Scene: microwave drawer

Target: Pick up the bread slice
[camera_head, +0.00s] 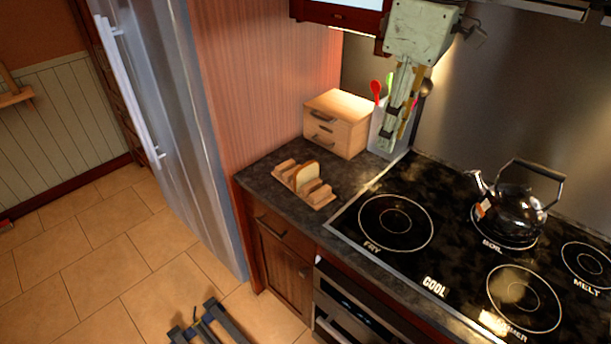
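The bread slice (306,175) stands upright in a slot of a light wooden rack (319,197) on the dark countertop, left of the stove. The rack's lower part hides the bottom of the slice. My gripper (395,143) hangs from the top of the picture, pale green with dark and yellowish fingers pointing down. In the picture it is above and right of the bread, clearly apart from it. Its fingers appear close together from this angle, and I cannot tell whether they are open or shut. No bread is seen between them.
A wooden box with drawers (337,123) stands behind the rack. A utensil holder (378,131) is partly hidden behind my gripper. The black stove (450,225) with a kettle (512,209) lies right. A tall fridge (185,130) stands left. The counter around the rack is mostly clear.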

